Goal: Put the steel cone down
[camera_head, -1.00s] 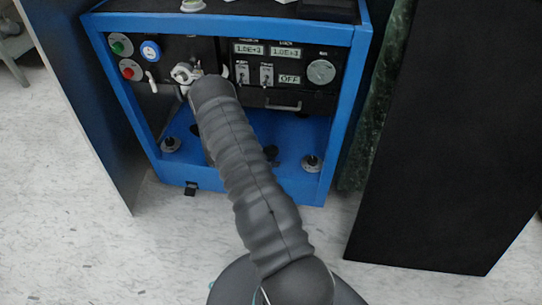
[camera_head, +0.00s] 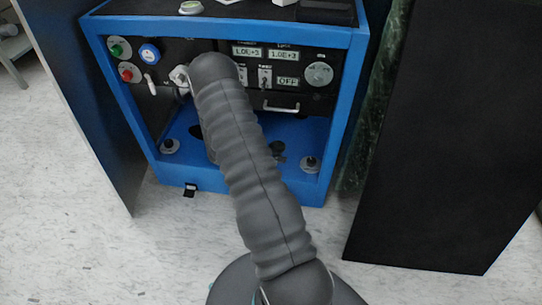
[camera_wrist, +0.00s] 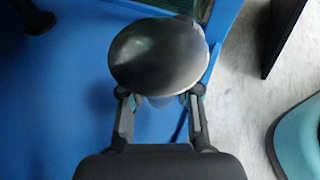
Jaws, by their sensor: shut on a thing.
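In the wrist view, the steel cone (camera_wrist: 158,55) shows its broad, round, shiny grey face toward the camera. My gripper (camera_wrist: 160,98) is shut on it, one finger at each side. The cone is over the blue base of the frame, which also shows in the head view (camera_head: 300,130). I cannot tell whether the cone touches the base. In the head view, my grey arm hides the gripper and the cone.
A black control panel (camera_head: 290,100) with displays, knobs and a handle is at the back of the blue frame. Round feet (camera_head: 311,163) stand at its front corners. A tall black panel (camera_head: 440,150) is on the right. White floor (camera_head: 60,220) is open on the left.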

